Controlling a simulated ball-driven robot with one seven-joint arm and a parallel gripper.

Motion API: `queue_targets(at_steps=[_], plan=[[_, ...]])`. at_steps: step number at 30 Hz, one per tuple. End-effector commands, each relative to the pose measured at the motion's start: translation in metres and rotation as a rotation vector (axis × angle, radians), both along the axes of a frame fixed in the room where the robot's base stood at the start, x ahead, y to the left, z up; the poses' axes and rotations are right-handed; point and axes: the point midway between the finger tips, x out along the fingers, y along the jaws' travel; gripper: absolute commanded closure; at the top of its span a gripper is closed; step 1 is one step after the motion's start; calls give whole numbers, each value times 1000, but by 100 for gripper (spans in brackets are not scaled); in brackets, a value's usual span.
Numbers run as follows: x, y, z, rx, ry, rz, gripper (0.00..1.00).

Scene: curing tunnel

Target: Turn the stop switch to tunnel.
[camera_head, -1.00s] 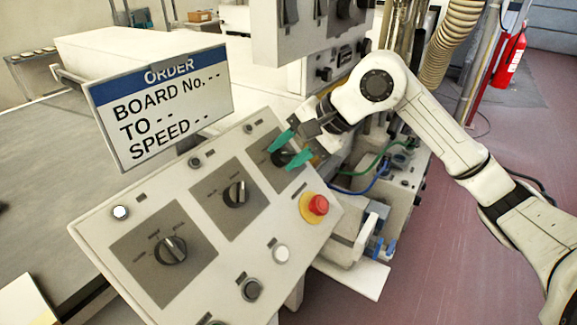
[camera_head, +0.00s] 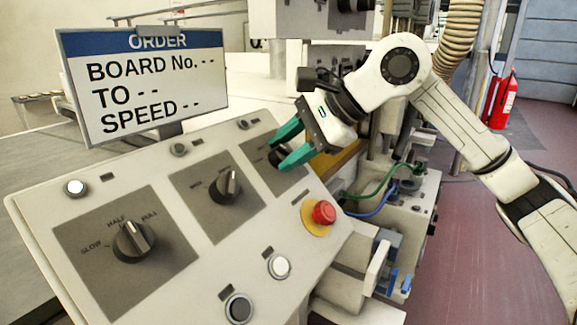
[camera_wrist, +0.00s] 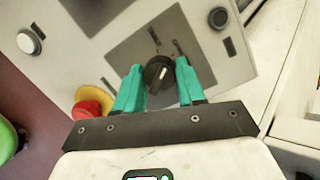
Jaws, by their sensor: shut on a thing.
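The sloped control panel (camera_head: 160,180) carries three black rotary knobs on dark grey plates. My gripper (camera_head: 280,154) has its green fingers on either side of the far-right knob, shut on it. In the wrist view the same black stop switch knob (camera_wrist: 159,73) sits between the fingertips, with its pale pointer line visible. The lettering around this knob is too small to read, so I cannot tell which position it points to. The middle knob (camera_head: 229,186) and the left knob (camera_head: 133,241), marked SLOW, HALF and FULL, stand free.
A red mushroom button (camera_head: 323,212) on a yellow base stands close to the gripper, at the panel's right. The order sign (camera_head: 145,85) rises behind the panel. Green and blue cables (camera_head: 372,187) lie to the right. A red extinguisher (camera_head: 503,102) stands farther back.

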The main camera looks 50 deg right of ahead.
Motion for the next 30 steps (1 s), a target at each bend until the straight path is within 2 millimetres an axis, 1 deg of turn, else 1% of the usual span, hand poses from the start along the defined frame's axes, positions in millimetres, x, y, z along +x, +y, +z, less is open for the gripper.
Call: queue_targets(at_steps=[1,21,30], plan=[[-1,0,-9,29,8,-28,91],[-2,0,-7,469,23,-473,91],[-2,0,-6,614,30,-621,91]])
